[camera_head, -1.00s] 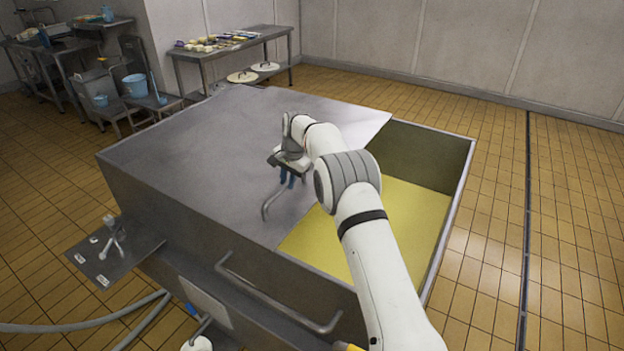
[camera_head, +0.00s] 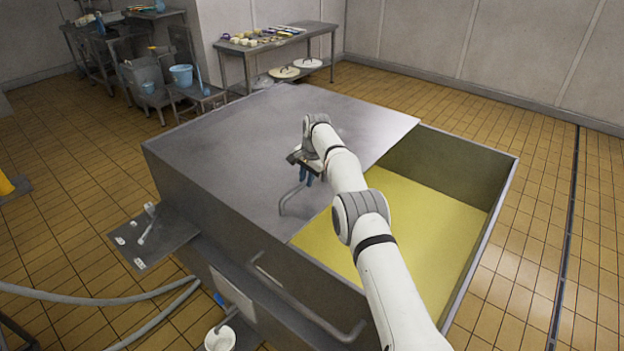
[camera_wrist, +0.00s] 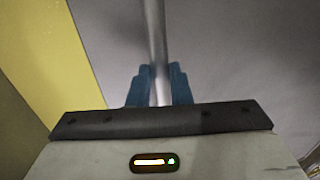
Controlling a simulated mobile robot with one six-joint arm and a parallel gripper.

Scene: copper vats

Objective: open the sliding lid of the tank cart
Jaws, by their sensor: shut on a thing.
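The tank cart (camera_head: 205,235) is a large grey metal box with yellow contents (camera_head: 425,215) showing through its open right part. The grey sliding lid (camera_head: 235,140) covers the left and middle of the top. A bent metal handle (camera_head: 285,200) rises from the lid near its right edge. My gripper (camera_head: 305,178) is over the lid at this handle. In the wrist view its blue fingers (camera_wrist: 158,88) are shut on the handle bar (camera_wrist: 154,40), one on each side. The lid's edge and the yellow contents show at left there.
A push bar (camera_head: 305,305) and a side shelf (camera_head: 150,237) stick out from the cart's near side. Grey hoses (camera_head: 90,298) lie on the tiled floor at lower left. A table with small items (camera_head: 275,40) stands behind. Floor at right is clear.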

